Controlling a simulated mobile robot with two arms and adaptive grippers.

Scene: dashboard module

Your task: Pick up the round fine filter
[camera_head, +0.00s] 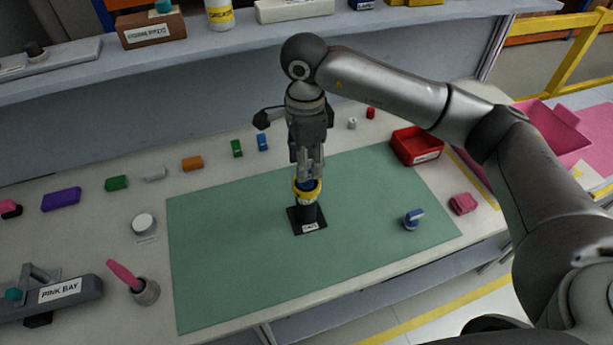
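My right gripper (310,178) points straight down over the green mat (220,260). Below it stands a black cylinder on a dark square base with a small white label (310,226). A yellow ring (307,190) with some blue inside sits at the cylinder's top. The fingertips are at the ring, close together; whether they grip it is too small to tell. I cannot tell for sure which thing is the round fine filter. A round white-topped piece (143,222) stands left of the mat. My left gripper is not in view.
A blue-handled knob (413,217) stands on the mat's right part. A red bin (415,145) stands at the mat's back right corner. A pink-handled tool sits in a grey cup (146,292) at left. Several coloured blocks line the back. The mat's left half is clear.

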